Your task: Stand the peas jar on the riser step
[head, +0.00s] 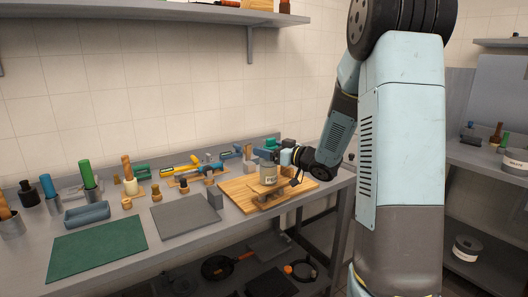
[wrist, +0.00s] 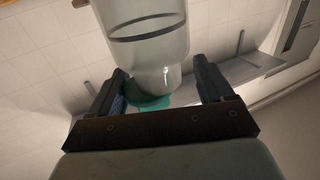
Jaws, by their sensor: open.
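The jar (head: 268,174), with a pale label too small to read, stands upright on the wooden riser step (head: 266,190) near the right end of the bench. My gripper (head: 285,158) is just right of and behind the jar, at about the height of its top. In the wrist view, my open gripper (wrist: 165,88) has a finger on each side of the lower end of a clear glass vessel (wrist: 148,35), seemingly the jar. I see gaps beside it, and contact cannot be made out. A green thing (wrist: 150,102) shows behind it.
The riser stands on a wooden board (head: 238,194). A grey mat (head: 185,222) and a green mat (head: 97,247) lie clear to the left. Several tools and wooden pieces line the bench's back. A wall shelf (head: 180,12) hangs above.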

